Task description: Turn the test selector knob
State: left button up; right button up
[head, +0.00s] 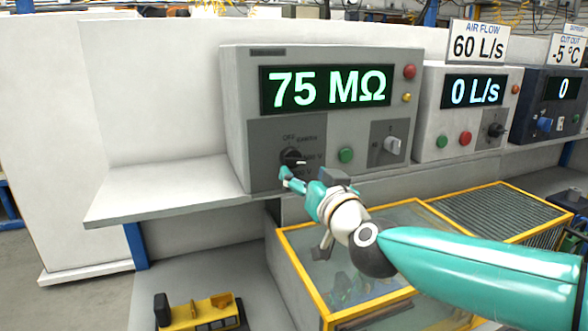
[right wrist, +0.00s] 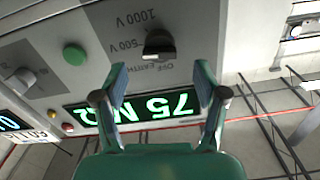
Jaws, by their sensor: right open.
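The black test selector knob (head: 291,156) sits on the dark grey panel of the left tester, which reads 75 MΩ. In the right wrist view the knob (right wrist: 158,44) appears upside down, with OFF, EARTH, 500 V and 1000 V marked around it. I cannot tell surely which mark it points to. My right gripper (head: 287,176) is just below and in front of the knob. In the right wrist view its fingers (right wrist: 161,76) are apart, with the knob beyond the gap between the tips and nothing held. My left gripper does not show.
A green button (head: 346,155) and a grey switch (head: 392,145) are right of the knob. The white shelf (head: 150,195) is clear at left. A yellow-edged clear case (head: 300,270) stands below the arm. Another instrument (head: 470,110) reads 0 L/s.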

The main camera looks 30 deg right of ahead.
aim_at(294, 165)
jog(key=x, duration=0.6)
jog(key=shift+w+d, duration=0.1)
jog(key=c, duration=1.1)
jog(key=shift+c, duration=0.2)
jog(key=shift+m, duration=0.4)
jog(key=m+b, duration=0.1)
jog(key=m, duration=0.3)
jog(key=shift+b, duration=0.3)
jog(key=m+b, duration=0.1)
jog(key=m, duration=0.4)
jog(key=shift+m, duration=0.3)
